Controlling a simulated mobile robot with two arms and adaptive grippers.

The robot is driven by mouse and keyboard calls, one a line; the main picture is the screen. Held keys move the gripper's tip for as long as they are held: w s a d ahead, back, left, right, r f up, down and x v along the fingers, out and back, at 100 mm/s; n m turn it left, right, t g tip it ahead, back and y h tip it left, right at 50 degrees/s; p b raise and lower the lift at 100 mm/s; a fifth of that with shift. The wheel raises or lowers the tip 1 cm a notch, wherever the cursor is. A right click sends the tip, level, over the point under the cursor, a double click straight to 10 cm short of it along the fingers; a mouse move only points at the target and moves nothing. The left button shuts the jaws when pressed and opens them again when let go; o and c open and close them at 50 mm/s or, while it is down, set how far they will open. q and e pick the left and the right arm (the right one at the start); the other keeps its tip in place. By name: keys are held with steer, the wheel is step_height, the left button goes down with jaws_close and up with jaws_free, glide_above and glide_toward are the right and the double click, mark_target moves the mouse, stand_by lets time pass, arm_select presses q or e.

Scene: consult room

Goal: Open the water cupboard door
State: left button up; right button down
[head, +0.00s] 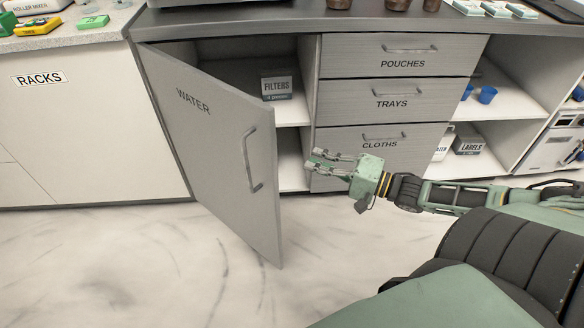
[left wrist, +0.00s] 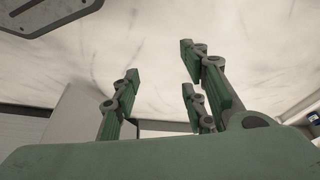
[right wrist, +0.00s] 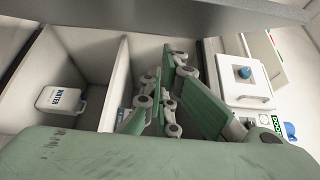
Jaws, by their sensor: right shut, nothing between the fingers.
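The grey water cupboard door (head: 205,140) stands well open in the head view, swung out from its left side, with its bar handle (head: 252,160) on the outer face. My right gripper (head: 318,163) is shut and empty. It appears just right of the door's free edge, in front of the drawers, apart from the handle. Its fingers (right wrist: 160,75) also show in the right wrist view. My left gripper (left wrist: 158,70) shows only in the left wrist view, its fingers apart with nothing between them.
A filters box (head: 277,86) sits on the cupboard's shelf. Drawers marked pouches (head: 350,55), trays and cloths are closed beside it. The right wrist view shows a white water container (right wrist: 62,98) in a compartment. The pale floor (head: 120,260) is clear.

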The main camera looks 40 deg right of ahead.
arm_select(q)
steer(key=shift+b+v, duration=0.7)
steer(key=shift+v, duration=1.85)
arm_select(e)
steer(key=w+a, duration=0.3)
steer(key=a, duration=0.3)
steer(key=shift+a, duration=0.1)
